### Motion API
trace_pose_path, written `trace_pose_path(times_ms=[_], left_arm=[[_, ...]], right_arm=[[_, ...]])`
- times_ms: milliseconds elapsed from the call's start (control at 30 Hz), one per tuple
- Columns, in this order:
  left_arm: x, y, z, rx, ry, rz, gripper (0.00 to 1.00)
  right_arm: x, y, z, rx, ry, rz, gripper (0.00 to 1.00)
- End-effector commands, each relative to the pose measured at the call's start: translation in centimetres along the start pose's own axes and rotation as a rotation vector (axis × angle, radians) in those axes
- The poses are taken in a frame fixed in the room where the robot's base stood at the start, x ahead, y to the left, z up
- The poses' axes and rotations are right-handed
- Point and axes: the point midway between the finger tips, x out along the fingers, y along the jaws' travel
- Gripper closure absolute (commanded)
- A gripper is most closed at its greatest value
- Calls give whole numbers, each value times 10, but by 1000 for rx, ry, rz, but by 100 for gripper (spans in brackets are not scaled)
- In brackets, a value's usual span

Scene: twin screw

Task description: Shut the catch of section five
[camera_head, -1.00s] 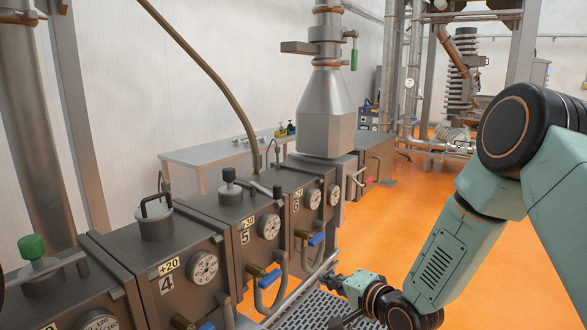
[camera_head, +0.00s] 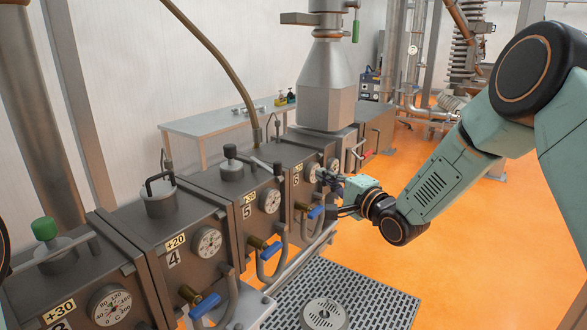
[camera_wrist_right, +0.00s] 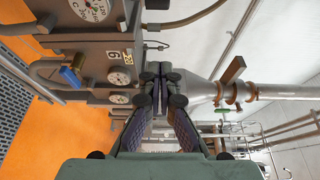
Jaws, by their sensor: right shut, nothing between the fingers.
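Section five (camera_head: 257,225) is a dark metal box with a "5" label, a round gauge (camera_head: 270,200) and a blue-handled valve (camera_head: 271,250) on its front. A dark knobbed cap (camera_head: 232,166) and a slim bar (camera_head: 262,163) sit on its top; I cannot tell which part is the catch. My right gripper (camera_head: 324,176) is beside the front of section six (camera_head: 297,196), near its upper gauge, with nothing held. In the right wrist view its fingers (camera_wrist_right: 161,78) are together, pointing towards the machine. My left gripper is out of view.
Section four (camera_head: 172,250) stands nearer, with a handled cap (camera_head: 159,195) on top. A metal hopper (camera_head: 327,85) rises beyond section six. A perforated metal platform (camera_head: 375,298) lies below. The orange floor (camera_head: 465,265) to the right is open.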

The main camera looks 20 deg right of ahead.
Motion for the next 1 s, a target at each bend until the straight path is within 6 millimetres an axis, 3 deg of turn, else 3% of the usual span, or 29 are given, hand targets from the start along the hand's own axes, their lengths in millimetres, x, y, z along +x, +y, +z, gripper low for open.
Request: trace_pose_path(times_ms=[467, 700, 1000], left_arm=[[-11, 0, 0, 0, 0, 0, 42], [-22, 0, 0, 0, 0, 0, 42], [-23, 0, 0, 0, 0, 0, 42]], right_arm=[[70, -1, 1, -1, -1, -1, 100], [77, -2, 32, 1, -1, 0, 100], [79, 0, 39, 1, 1, 0, 100]])
